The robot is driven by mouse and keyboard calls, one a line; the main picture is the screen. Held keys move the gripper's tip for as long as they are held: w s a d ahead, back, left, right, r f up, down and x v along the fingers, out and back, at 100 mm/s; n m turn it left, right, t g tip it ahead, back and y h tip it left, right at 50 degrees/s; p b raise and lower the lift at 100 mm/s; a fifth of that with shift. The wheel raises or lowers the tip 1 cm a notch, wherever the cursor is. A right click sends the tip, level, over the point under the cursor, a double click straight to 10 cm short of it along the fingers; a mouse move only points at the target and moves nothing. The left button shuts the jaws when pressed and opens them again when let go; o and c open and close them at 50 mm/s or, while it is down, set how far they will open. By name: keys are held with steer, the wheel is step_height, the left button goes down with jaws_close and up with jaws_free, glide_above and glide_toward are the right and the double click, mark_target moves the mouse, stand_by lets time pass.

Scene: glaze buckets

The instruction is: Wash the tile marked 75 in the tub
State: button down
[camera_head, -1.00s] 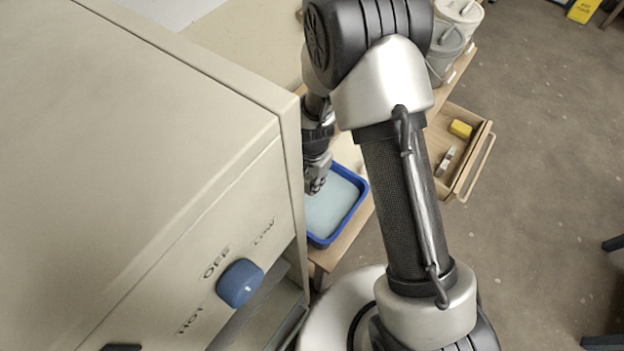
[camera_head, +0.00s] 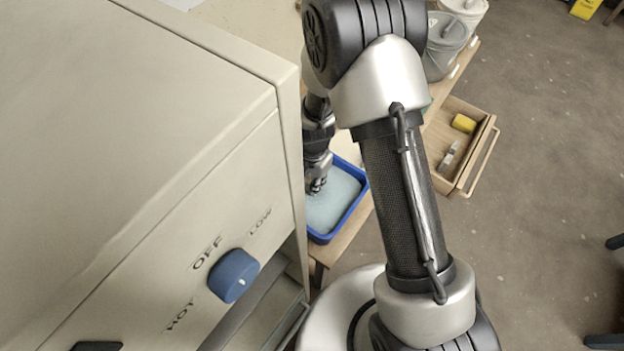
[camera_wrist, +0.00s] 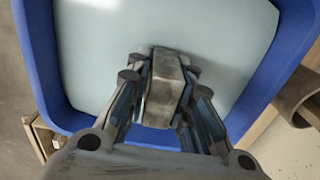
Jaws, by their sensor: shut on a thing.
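The blue tub (camera_head: 347,227) stands on the wooden bench left of my arm, holding pale blue-grey water. It fills much of the wrist view (camera_wrist: 47,70). My gripper (camera_head: 318,184) is over the tub, pointing down at the water. In the wrist view my gripper (camera_wrist: 162,85) is shut on a grey-brown tile (camera_wrist: 165,75), which sits between the fingers at the water surface. How deep it reaches is unclear. No number is readable on it. In the head view the tile is hidden by my gripper.
A large beige cabinet (camera_head: 150,120) with a blue knob (camera_head: 234,276) marked OFF, LOW and HOT stands close on the left. An open drawer (camera_head: 470,150) right of my arm holds a yellow block (camera_head: 464,123) and a small grey item. Grey buckets (camera_head: 444,45) stand at the back.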

steer(key=shift+f+b, duration=2.1)
steer(key=shift+f, duration=0.95)
steer(key=shift+a, duration=0.15)
steer(key=shift+a, duration=0.5)
steer(key=shift+d, duration=0.1)
steer(key=shift+d, duration=1.15)
steer(key=shift+a, duration=0.2)
